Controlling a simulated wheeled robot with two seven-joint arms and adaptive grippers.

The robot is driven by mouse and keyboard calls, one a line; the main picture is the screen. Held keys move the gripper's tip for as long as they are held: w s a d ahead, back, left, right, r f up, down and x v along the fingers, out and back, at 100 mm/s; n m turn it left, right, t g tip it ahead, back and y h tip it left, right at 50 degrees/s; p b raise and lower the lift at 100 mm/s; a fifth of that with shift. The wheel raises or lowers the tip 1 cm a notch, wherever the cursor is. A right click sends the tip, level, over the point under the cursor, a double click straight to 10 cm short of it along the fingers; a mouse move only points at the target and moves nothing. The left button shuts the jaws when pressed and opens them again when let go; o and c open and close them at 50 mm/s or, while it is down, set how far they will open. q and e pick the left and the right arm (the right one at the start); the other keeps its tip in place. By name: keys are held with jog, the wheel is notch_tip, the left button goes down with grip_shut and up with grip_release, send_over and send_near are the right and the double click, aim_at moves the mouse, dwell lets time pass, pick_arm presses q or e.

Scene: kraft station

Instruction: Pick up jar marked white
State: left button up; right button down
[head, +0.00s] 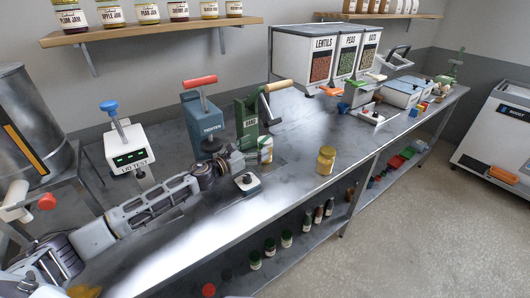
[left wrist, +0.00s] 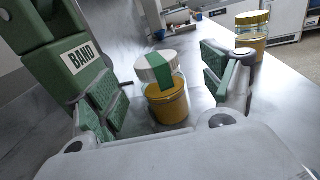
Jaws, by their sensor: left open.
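A jar with a white lid, a green stripe across it and amber contents (left wrist: 168,103) stands upright on the bench in the left wrist view. In the head view the jar (head: 265,150) stands beside the green BAND machine (head: 247,118), partly hidden. My left gripper (head: 243,160) is open, low over the bench by that machine. In the left wrist view its green-padded fingers (left wrist: 160,98) stand on either side of the jar, with visible gaps. I cannot read any mark on the jar. My right gripper is not in view.
A gold-lidded amber jar (head: 326,160) stands apart to the right, also in the left wrist view (left wrist: 251,36). The blue TIGHTEN press (head: 205,120) stands behind the arm. Bench space lies around the gold-lidded jar.

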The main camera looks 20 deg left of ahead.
aim_at(259, 146)
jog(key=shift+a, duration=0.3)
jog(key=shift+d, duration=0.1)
pick_arm(q)
jog(key=shift+w, duration=0.15)
jog(key=shift+w+d, duration=0.2)
jog(key=shift+w, duration=0.1)
jog(key=shift+w+d+f, duration=0.15)
jog(key=shift+w+d, duration=0.1)
jog(key=shift+w, duration=0.4)
jog(key=shift+w+d+f+p, duration=0.1)
jog(key=shift+w+d+p, duration=0.2)
jog(key=shift+w, duration=0.3)
jog(key=shift+x, duration=0.8)
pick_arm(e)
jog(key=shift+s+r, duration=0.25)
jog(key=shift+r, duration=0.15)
